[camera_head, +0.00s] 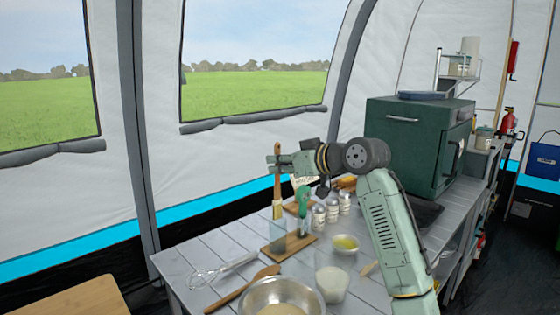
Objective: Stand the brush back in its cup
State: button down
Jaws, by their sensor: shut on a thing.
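The brush (277,184) has a wooden handle and pale bristles. It hangs nearly upright, bristles down, with its handle top at my gripper (272,160). My gripper is shut on the handle. Below the bristles, a clear cup (278,232) stands on a small wooden board (294,244) at the far side of the table. A green-topped item (302,198) stands close to the right of the cup.
Several shakers (319,215) stand right of the board. A yellow-filled bowl (344,244), a white container (331,284) and a metal bowl (281,296) are nearer. A whisk (216,271) and wooden spoon (243,288) lie left. A green oven (419,138) stands right.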

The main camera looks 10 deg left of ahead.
jog(key=shift+f+b, duration=1.3)
jog(key=shift+f, duration=1.55)
jog(key=c, duration=1.5)
grip_release()
jog(key=shift+c, duration=0.2)
send_near(279, 184)
jog(key=v, duration=0.2)
jog(key=shift+s+d, duration=0.2)
jog(key=shift+d, duration=0.05)
jog(key=shift+r, duration=0.15)
